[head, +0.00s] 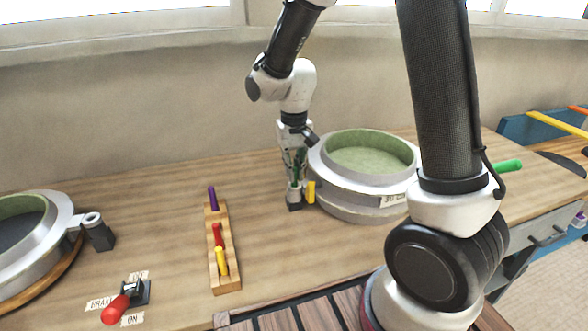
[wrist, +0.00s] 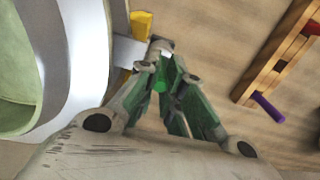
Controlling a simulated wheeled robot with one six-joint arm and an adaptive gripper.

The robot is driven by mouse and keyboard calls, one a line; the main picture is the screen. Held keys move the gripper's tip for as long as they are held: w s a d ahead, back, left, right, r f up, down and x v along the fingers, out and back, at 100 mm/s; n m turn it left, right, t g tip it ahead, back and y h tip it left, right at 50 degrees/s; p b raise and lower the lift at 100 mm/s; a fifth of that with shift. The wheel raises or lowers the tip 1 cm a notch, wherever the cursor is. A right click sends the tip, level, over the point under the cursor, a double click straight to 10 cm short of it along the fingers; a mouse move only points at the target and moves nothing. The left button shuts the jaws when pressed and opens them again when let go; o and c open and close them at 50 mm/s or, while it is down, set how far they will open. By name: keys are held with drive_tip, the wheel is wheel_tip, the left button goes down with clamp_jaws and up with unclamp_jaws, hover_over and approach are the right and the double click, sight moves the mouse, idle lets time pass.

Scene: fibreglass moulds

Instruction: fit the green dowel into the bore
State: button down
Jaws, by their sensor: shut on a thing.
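My gripper (head: 295,178) points down at the left side of the right-hand round mould. It is shut on the green dowel (wrist: 160,82), which shows end-on between the fingertips in the wrist view. In the head view the fingers mostly hide the dowel. Just below the fingertips is a small grey fitting with a dark base (head: 294,205), beside the mould. Its pale round collar (wrist: 160,46), where the bore seems to be, shows just past the fingertips in the wrist view. I cannot tell whether the dowel's lower end is inside the bore.
A yellow piece (head: 311,192) stands against the fitting and the right mould (head: 362,205). A wooden rack (head: 228,270) holds purple, red and yellow dowels. Another mould (head: 60,215) with a similar fitting and a red-handled brake lever (head: 115,309) are at left.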

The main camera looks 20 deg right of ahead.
drive_tip(key=c, duration=1.5)
unclamp_jaws()
drive_tip(key=shift+f, duration=0.1)
drive_tip(key=shift+c, duration=0.2)
wheel_tip(320, 180, up, 12)
drive_tip(key=s+d+r+t, duration=0.2)
drive_tip(key=s+d+r, duration=0.1)
drive_tip(key=s+d, duration=0.4)
drive_tip(key=s+d+r+t, duration=0.2)
drive_tip(key=s+d+r, duration=0.2)
drive_tip(key=s+d, duration=0.4)
drive_tip(key=s, duration=0.6)
